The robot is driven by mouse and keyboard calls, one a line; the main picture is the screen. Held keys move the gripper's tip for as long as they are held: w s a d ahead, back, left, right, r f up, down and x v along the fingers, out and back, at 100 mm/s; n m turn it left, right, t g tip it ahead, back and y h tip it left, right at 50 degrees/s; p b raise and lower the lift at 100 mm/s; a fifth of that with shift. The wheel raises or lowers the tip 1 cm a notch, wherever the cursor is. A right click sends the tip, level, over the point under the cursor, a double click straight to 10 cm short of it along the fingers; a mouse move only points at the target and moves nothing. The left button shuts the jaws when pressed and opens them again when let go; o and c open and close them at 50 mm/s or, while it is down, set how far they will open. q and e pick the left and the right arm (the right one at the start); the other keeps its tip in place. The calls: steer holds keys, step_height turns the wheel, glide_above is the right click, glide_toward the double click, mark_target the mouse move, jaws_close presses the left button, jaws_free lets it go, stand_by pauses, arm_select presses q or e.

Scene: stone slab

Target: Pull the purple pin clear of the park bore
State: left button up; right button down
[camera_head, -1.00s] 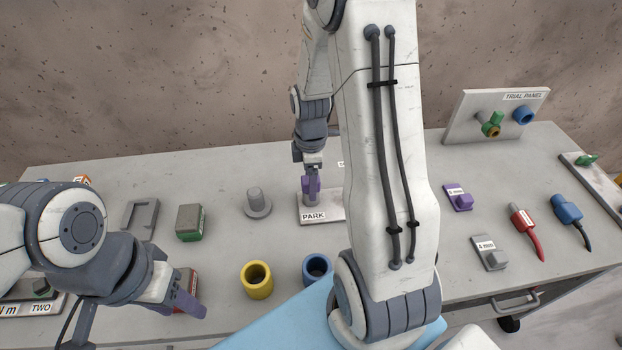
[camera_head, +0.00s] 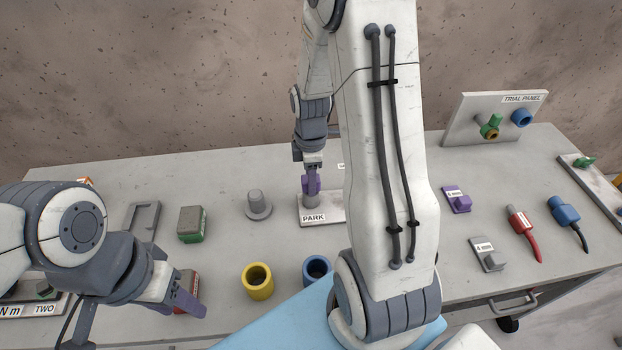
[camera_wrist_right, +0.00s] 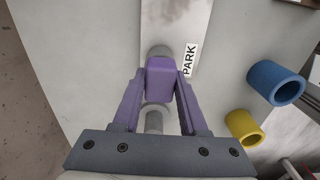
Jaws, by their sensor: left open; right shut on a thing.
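The purple pin (camera_wrist_right: 161,78) shows as a purple block between my right fingers in the right wrist view. My right gripper (camera_head: 312,183) is shut on it, above the grey park boss (camera_head: 310,201) in the head view. The boss stands on the plate labelled PARK (camera_head: 329,219), and its top also shows behind the pin in the right wrist view (camera_wrist_right: 159,50). The pin's lower end is hidden, so I cannot tell how deep it sits in the bore. My left gripper (camera_head: 187,302) is open and empty at the front left, near a red-and-grey block (camera_head: 190,283).
A grey post on a round base (camera_head: 257,205) stands close left of the PARK plate. A yellow cup (camera_head: 257,283) and a blue cup (camera_head: 316,267) stand in front. The trial panel (camera_head: 470,119) is at the back right. My right arm covers the table's middle.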

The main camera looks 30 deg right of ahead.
steer(key=shift+r+p, duration=2)
steer(key=shift+r, duration=0.4)
step_height(320, 180, up, 6)
steer(key=p, duration=0.5)
steer(key=shift+d, duration=0.1)
